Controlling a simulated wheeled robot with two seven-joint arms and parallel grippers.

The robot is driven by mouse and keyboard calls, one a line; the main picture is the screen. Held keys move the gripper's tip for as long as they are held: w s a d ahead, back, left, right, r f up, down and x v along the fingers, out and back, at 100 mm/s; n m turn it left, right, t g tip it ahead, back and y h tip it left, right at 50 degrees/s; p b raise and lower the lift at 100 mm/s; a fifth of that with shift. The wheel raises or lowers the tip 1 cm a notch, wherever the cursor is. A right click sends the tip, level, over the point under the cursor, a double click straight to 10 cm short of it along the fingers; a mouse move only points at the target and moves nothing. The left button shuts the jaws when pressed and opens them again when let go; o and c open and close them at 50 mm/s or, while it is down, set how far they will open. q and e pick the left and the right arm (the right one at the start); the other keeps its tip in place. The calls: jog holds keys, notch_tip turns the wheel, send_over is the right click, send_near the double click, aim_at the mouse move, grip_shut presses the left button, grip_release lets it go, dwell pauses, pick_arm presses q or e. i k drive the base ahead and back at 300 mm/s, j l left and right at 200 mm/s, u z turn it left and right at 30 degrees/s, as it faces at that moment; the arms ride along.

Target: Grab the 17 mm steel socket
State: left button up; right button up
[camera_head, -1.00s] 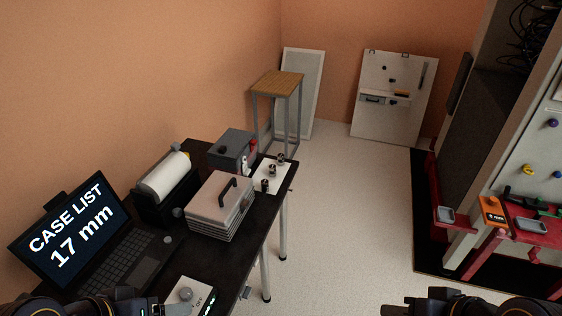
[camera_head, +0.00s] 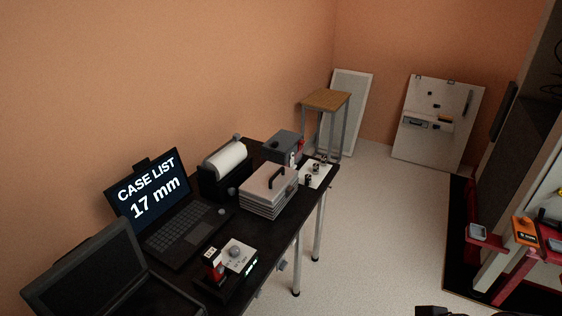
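Several small dark metal sockets (camera_head: 308,180) stand on a white mat (camera_head: 318,177) at the far end of the black bench. They are too small here to read any size, so I cannot tell which one is 17 mm. The laptop screen (camera_head: 152,188) reads "CASE LIST 17 mm". A dark piece of my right arm or gripper (camera_head: 450,311) shows at the bottom edge, far from the sockets; its fingers cannot be made out. My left gripper is out of view.
The black bench (camera_head: 284,233) also holds a metal case (camera_head: 268,191), a paper roll holder (camera_head: 224,166), a grey box (camera_head: 284,146), a small device (camera_head: 238,254) and an open dark case (camera_head: 85,270). A wooden-topped stand (camera_head: 327,100) is behind. Pale floor (camera_head: 375,240) right of the bench is clear.

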aim_at(324, 160)
jog(key=u, duration=0.45)
jog(key=i+l+u, duration=0.1)
jog(key=u, duration=0.35)
jog(key=l+u, duration=0.15)
jog(key=u, duration=0.3)
jog(key=l+u, duration=0.1)
jog(key=u, duration=0.35)
jog(key=l+u, duration=0.15)
jog(key=u, duration=0.3)
jog(key=k+l, duration=0.1)
jog(key=l, duration=0.45)
jog(key=k+l, duration=0.1)
jog(key=l, duration=1)
jog(key=k+l, duration=0.15)
jog(key=l, duration=0.35)
jog(key=k+l, duration=0.1)
jog(key=l, duration=0.45)
jog(key=k+l, duration=0.1)
jog(key=l, duration=0.45)
jog(key=k+l+u, duration=0.1)
jog(key=l, duration=0.45)
jog(key=k+l, duration=0.1)
jog(key=l, duration=0.45)
